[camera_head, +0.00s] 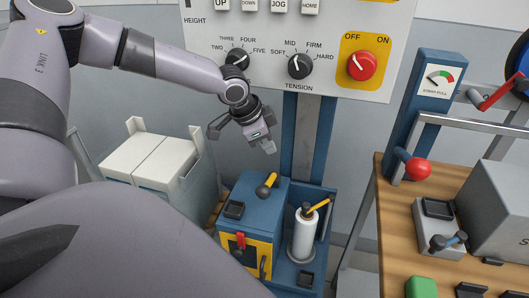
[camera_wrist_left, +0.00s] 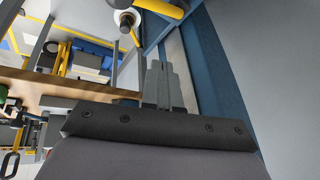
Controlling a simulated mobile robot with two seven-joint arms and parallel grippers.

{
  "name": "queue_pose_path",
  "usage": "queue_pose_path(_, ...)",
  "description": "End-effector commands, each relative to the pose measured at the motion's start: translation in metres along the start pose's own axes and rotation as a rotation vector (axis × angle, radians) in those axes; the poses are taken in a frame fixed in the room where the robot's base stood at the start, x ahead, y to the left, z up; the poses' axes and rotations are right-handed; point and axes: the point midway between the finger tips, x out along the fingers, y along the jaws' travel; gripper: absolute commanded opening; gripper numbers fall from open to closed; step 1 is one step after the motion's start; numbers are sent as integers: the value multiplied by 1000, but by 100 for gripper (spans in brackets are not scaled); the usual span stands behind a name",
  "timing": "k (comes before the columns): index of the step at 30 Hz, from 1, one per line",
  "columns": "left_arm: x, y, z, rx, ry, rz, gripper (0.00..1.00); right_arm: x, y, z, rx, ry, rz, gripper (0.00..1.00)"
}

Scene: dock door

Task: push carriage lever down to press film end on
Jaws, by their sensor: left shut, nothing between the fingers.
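The blue carriage (camera_head: 285,190) stands at the foot of the blue mast. A yellow-handled lever with a dark knob (camera_head: 266,187) sticks up from its top. A second yellow-handled lever (camera_head: 320,205) is at the top of the white film roll (camera_head: 302,236); I cannot tell which is the carriage lever. My left gripper (camera_head: 268,146) is shut and empty, above the first lever and apart from it. In the left wrist view its closed fingers (camera_wrist_left: 160,82) point toward a yellow bar (camera_wrist_left: 162,8) and a dark knob (camera_wrist_left: 127,20). The film end is not discernible. My right gripper is out of view.
A control panel (camera_head: 300,30) with knobs and a red switch (camera_head: 362,65) hangs above. A pale stacked load (camera_head: 150,160) stands at left. A wooden bench (camera_head: 395,240) with a red-ball lever (camera_head: 418,169) and a grey box is at right. The blue mast (camera_head: 300,130) rises behind my gripper.

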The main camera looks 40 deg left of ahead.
Motion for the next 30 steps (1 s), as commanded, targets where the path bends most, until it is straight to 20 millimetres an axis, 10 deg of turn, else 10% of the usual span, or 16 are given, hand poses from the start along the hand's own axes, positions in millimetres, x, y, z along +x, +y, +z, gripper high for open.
queue_pose_path(12,42,29,30,1,1,0,0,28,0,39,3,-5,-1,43)
queue_pose_path(30,47,34,34,0,0,0,0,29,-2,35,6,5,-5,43)
